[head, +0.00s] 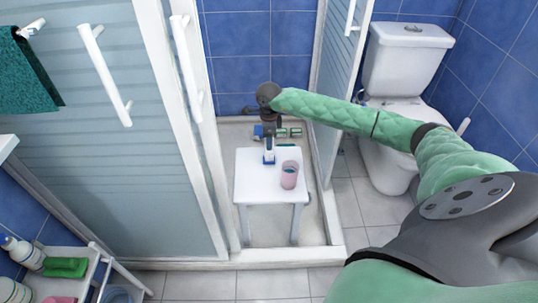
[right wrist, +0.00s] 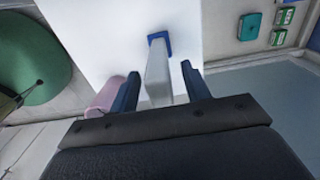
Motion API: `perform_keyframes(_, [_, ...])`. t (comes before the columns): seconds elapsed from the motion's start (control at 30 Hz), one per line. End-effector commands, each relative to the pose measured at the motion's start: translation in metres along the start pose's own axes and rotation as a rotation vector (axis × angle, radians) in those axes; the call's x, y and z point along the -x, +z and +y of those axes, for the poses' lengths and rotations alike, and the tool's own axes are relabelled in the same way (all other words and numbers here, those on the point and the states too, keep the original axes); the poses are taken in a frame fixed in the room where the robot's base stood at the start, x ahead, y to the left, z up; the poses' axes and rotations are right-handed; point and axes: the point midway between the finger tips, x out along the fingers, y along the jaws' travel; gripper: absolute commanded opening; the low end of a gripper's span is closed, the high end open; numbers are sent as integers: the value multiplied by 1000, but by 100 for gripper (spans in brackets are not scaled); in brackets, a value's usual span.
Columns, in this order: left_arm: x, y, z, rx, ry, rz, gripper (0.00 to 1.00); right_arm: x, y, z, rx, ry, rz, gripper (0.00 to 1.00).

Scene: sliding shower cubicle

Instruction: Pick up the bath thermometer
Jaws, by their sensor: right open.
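The bath thermometer (head: 268,155) looks like a slim white bar with a blue end, on top of the white stool (head: 253,188) inside the shower. In the right wrist view the thermometer (right wrist: 158,70) lies between my two blue fingers, its blue end beyond their tips. My right gripper (head: 267,133) is open above the stool, at the thermometer. It also shows in the right wrist view (right wrist: 160,78), with gaps beside the bar. I cannot tell whether a finger touches it. My left gripper is not in view.
Green and white items (head: 288,132) lie on the shower floor behind. The sliding glass door (head: 110,120) is at left, the toilet (head: 395,110) at right.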

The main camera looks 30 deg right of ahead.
Motion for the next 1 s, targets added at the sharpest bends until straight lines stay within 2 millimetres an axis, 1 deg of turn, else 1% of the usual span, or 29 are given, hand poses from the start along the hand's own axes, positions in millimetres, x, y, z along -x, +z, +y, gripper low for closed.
perform_keyframes(0.1, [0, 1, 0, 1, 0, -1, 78, 1, 0, 0, 0, 0, 0, 47])
perform_keyframes(0.13, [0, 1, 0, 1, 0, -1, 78, 1, 0, 0, 0, 0, 0, 43])
perform_keyframes(0.27, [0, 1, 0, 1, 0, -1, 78, 1, 0, 0, 0, 0, 0, 18])
perform_keyframes(0.3, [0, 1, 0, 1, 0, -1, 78, 1, 0, 0, 0, 0, 0, 10])
perform_keyframes(0.37, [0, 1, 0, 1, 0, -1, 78, 1, 0, 0, -1, 0, 0, 0])
perform_keyframes(0.63, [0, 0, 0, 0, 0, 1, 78, 1, 0, 0, -1, -1, 0, 0])
perform_keyframes(0.73, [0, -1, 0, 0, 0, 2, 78, 6, 0, -1, -1, -2, 0, 0])
perform_keyframes(0.87, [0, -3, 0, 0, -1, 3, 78, 23, -1, -2, -2, -3, 0, 0])
perform_keyframes(1.0, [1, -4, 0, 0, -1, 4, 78, 48, 0, -1, -1, -4, -1, 0])
